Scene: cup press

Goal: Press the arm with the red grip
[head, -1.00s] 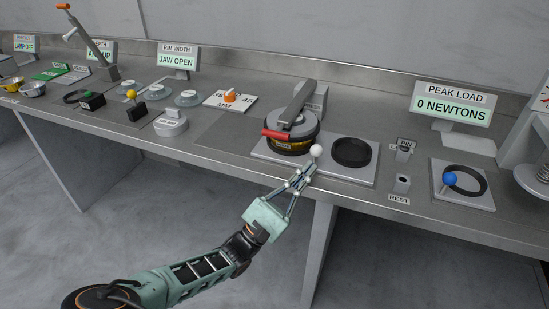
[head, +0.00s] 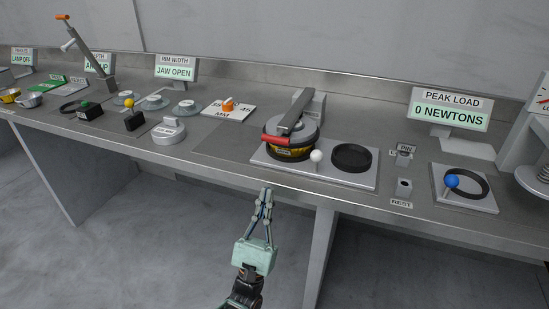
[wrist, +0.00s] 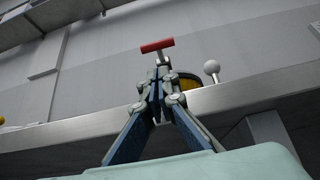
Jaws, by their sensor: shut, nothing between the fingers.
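The arm with the red grip (head: 289,139) is a grey lever (head: 297,112) on a press at the middle of the bench. Its grip lies across the front of a round black and yellow pot (head: 289,153) with a grey lid. In the wrist view the red grip (wrist: 157,45) shows above and beyond the fingertips. My gripper (head: 267,190) is shut and empty, in front of the bench edge and below the press, apart from the grip. In the wrist view its fingers (wrist: 160,75) meet and hide part of the pot.
A white ball knob (head: 316,156) stands just right of the pot, beside a black ring (head: 351,156). The peak load display (head: 450,108) reads 0 newtons. A blue knob (head: 451,181) is at the right. The bench's front edge (head: 225,176) lies between my gripper and the press.

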